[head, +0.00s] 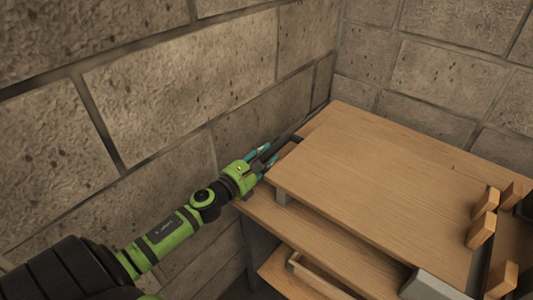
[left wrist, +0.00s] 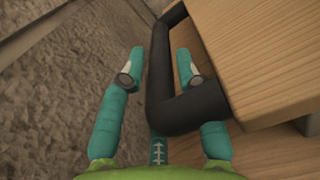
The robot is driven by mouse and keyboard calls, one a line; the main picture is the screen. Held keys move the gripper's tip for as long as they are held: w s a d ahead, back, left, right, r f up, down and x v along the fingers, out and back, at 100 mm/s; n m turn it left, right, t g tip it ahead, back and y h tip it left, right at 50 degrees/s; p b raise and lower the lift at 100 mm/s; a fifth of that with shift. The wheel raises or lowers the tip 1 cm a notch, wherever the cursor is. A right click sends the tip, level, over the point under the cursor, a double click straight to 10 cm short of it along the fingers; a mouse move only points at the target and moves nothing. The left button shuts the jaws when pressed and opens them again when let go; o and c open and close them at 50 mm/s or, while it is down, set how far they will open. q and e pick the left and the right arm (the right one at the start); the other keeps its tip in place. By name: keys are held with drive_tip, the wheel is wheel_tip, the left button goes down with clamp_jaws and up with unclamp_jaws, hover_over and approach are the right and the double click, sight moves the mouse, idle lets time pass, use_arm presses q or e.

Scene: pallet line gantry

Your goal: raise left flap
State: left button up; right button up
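The left flap (head: 360,170) appears to be the broad, light wooden panel, lying about flat at the top of the wooden bench. Its edge also fills the upper right of the left wrist view (left wrist: 265,50). A dark bar handle (left wrist: 190,108) stands out from that edge; in the head view it is a thin dark shape beyond the fingers. My left gripper (head: 269,158) is at the panel's left edge by the wall. Its teal fingers (left wrist: 160,70) are apart, one on each side of the handle bar, with gaps showing. My right gripper is out of view.
A rough stone block wall (head: 180,100) runs close along the left and behind the bench. Several upright wooden blocks (head: 482,229) stand at the right. A lower wooden shelf (head: 292,277) and a grey box-like shape (head: 428,286) show at the front.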

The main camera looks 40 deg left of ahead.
use_arm(q)
drive_tip(key=shift+w, duration=0.45)
clamp_jaws()
